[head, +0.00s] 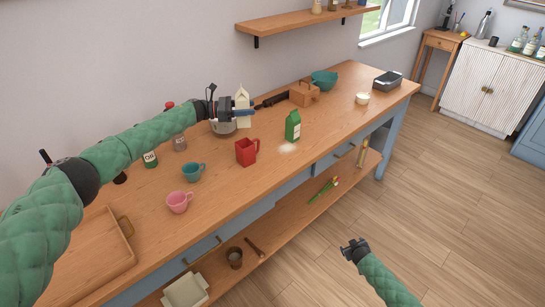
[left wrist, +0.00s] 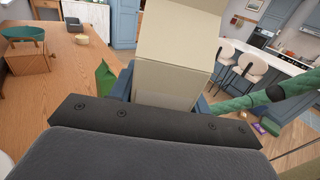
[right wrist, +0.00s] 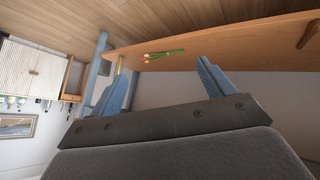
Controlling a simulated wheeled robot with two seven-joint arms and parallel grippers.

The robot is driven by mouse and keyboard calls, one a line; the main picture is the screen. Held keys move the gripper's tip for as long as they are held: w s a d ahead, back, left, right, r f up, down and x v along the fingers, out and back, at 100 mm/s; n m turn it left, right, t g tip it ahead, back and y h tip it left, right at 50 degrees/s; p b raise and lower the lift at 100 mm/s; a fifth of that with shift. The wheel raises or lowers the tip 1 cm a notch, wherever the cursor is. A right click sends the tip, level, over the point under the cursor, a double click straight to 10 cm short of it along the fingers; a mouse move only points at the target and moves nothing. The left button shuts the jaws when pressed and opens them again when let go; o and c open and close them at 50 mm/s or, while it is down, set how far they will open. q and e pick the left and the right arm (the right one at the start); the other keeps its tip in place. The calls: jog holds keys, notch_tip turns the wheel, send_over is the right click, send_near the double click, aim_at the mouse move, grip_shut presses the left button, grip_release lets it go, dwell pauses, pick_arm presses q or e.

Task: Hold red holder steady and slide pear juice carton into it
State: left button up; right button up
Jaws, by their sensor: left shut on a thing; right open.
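The red holder (head: 246,152), square with a side handle, stands upright on the wooden counter. My left gripper (head: 243,112) is shut on a cream carton (head: 242,97) with a gabled top, behind the holder. The cream carton (left wrist: 178,45) fills the middle of the left wrist view between the blue fingers. A green carton (head: 293,126) stands on the counter right of the holder; its side shows in the left wrist view (left wrist: 106,80). I cannot read which carton is pear juice. My right gripper (head: 355,246) is open and empty, out in front of the counter, away from the holder.
A teal cup (head: 193,172) and pink cup (head: 179,202) stand left of the holder. A metal pot (head: 222,126) is by my left gripper. A wooden box (head: 304,94) and teal bowl (head: 324,80) stand farther back.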

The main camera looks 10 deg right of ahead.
jog(key=w+d+r+t, duration=0.2)
jog(key=w+d+r, duration=0.2)
jog(key=w+r, duration=0.75)
jog(key=w+d+r+t, duration=0.2)
jog(key=w+d+r, duration=0.2)
jog(key=w+r, duration=0.7)
jog(key=w+a+r+n+t, duration=0.1)
jog(key=w+r, duration=0.1)
jog(key=r, duration=0.6)
jog(key=w+a+r+n, duration=0.1)
jog(key=w+r+n, duration=0.1)
jog(key=r, duration=0.7)
jog(key=w+a+r+n+t+y, duration=0.1)
jog(key=a+r+n, duration=0.15)
jog(key=a, duration=0.45)
jog(key=n+g+y, duration=0.1)
jog(key=n+y, duration=0.7)
jog(key=n, duration=0.8)
send_near(250, 150)
jog(key=shift+m, duration=0.25)
jog(key=w+d, duration=0.1)
jog(key=d, duration=0.1)
jog(key=w+d+f, duration=0.1)
jog(key=w+d, duration=0.1)
jog(key=shift+w, duration=0.3)
jog(key=shift+w+a, duration=0.15)
jog(key=x, duration=1.1)
jog(key=shift+w+a+f, duration=0.1)
jog(key=shift+w+f, duration=0.05)
